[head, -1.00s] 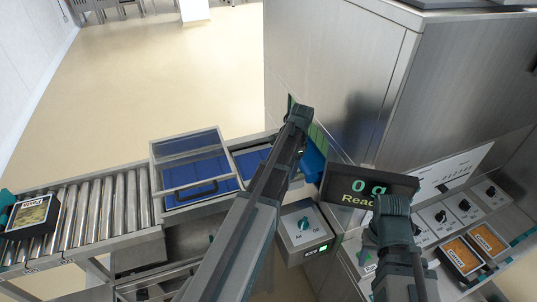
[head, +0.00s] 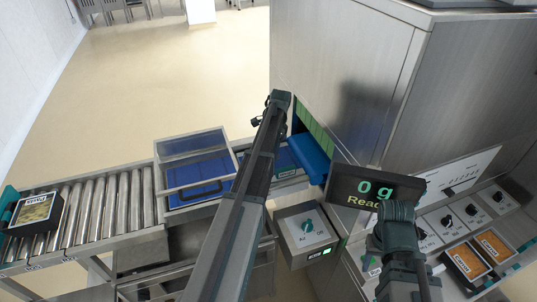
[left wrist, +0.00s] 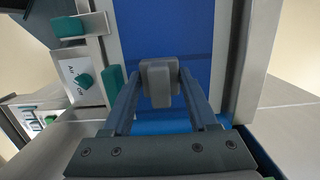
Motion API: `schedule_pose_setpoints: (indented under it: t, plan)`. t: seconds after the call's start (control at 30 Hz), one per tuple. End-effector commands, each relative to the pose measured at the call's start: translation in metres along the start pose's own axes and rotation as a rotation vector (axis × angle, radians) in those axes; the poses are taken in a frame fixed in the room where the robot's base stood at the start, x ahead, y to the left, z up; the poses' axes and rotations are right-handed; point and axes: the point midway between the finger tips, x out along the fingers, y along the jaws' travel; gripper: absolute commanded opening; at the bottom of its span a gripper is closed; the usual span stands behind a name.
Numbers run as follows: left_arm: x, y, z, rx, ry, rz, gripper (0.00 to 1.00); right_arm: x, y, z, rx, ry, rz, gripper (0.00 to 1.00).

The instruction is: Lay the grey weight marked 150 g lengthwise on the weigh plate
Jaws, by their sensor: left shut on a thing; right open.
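My left gripper (left wrist: 158,92) is shut on a small grey block, the weight (left wrist: 158,76), seen in the left wrist view. No marking on it can be read from here. Behind the weight is a blue surface (left wrist: 170,30); I cannot tell whether they touch. In the head view, my left arm reaches over the blue belt section (head: 287,160) beside the machine's opening and hides its own fingertips and the weight. My right gripper (head: 400,222) is in front of the display; its fingers are not clear. The display (head: 362,188) reads 0 g.
A clear-lidded guard (head: 192,160) covers a blue bed left of my left arm. A roller conveyor (head: 110,203) with a packed tray (head: 36,212) lies further left. A knob box (head: 305,232) stands below the belt. Orange-labelled packs (head: 480,252) sit at right.

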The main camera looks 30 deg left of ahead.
Motion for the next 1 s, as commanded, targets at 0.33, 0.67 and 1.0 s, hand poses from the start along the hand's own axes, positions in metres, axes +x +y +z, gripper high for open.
schedule_pose_setpoints:
  t: [0.33,0.67,1.0]
  plan:
    - [0.025,-0.025,0.004,0.000,0.000,0.000,0.00,0.024,-0.002,-0.001,0.001,0.000,0.000,0.50]
    - [0.038,-0.025,0.002,0.000,0.000,0.000,0.00,0.037,-0.004,-0.002,0.002,0.000,0.000,0.50]
    - [0.041,-0.025,0.001,0.000,0.000,0.000,0.72,0.040,-0.004,-0.002,0.002,0.000,0.000,0.50]
